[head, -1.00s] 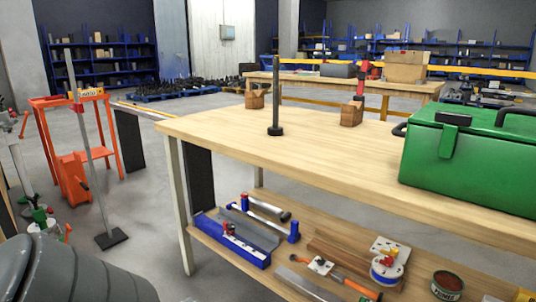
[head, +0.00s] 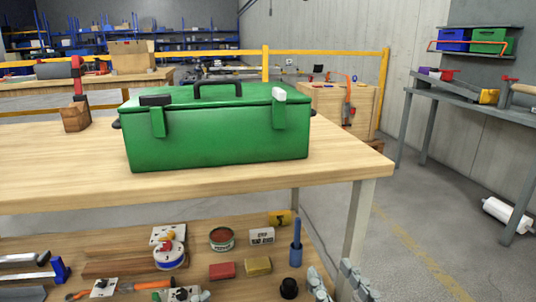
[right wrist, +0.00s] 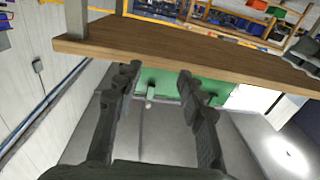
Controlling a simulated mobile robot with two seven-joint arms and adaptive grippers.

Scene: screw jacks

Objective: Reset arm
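My right gripper (head: 338,284) shows at the bottom edge of the head view, low in front of the workbench's right end. My left gripper is in neither view.
A green toolbox (head: 215,142) stands on the wooden workbench (head: 60,180). A grey side table (head: 480,108) stands right. Floor between them (head: 410,220) is largely clear.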

